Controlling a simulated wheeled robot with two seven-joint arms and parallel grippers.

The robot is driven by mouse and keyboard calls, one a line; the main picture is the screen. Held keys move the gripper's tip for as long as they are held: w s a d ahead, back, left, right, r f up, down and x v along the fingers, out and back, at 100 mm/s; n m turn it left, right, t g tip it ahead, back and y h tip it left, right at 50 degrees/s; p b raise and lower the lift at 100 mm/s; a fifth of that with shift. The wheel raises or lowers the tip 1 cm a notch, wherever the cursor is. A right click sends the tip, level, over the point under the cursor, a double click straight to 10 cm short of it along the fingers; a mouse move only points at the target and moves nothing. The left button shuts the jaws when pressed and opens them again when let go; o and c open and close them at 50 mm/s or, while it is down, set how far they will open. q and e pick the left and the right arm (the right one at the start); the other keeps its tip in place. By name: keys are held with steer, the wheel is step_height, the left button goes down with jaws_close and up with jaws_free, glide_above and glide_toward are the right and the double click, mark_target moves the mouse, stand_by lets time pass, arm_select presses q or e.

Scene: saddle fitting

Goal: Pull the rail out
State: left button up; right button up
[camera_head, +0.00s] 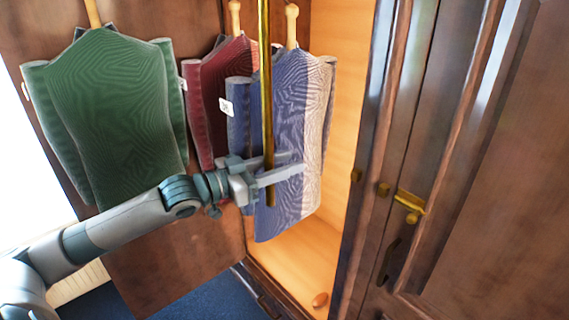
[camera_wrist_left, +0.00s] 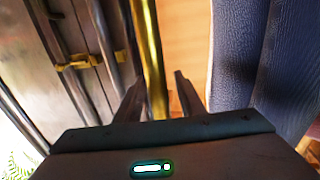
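A gold rail (camera_head: 265,80) runs down from the top edge of the head view, in front of the hanging clothes. Its lower end shows just below my left gripper (camera_head: 296,162). The two fingers point right, one on either side of the rail's lower part. In the left wrist view the rail (camera_wrist_left: 149,45) passes between the fingertips (camera_wrist_left: 157,88). A gap shows on each side, so the gripper looks open and not clamped on it. The rail's upper end is out of view. My right gripper is not in view.
A blue garment (camera_head: 292,110) hangs right behind the rail and my left gripper. A red garment (camera_head: 215,95) and a green garment (camera_head: 110,110) hang further left. The wardrobe's brown door (camera_head: 500,190) with a gold latch (camera_head: 409,201) stands at the right.

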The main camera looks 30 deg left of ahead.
arm_select(q)
steer(key=shift+s+a+f, duration=0.1)
steer(key=shift+s+a, duration=0.1)
steer(key=v, duration=1.6)
steer(key=shift+s+a+p, duration=0.2)
steer(key=shift+s+p, duration=0.15)
steer(key=shift+p, duration=0.05)
stand_by(1.2)
stand_by(0.4)
steer(key=shift+a, duration=0.1)
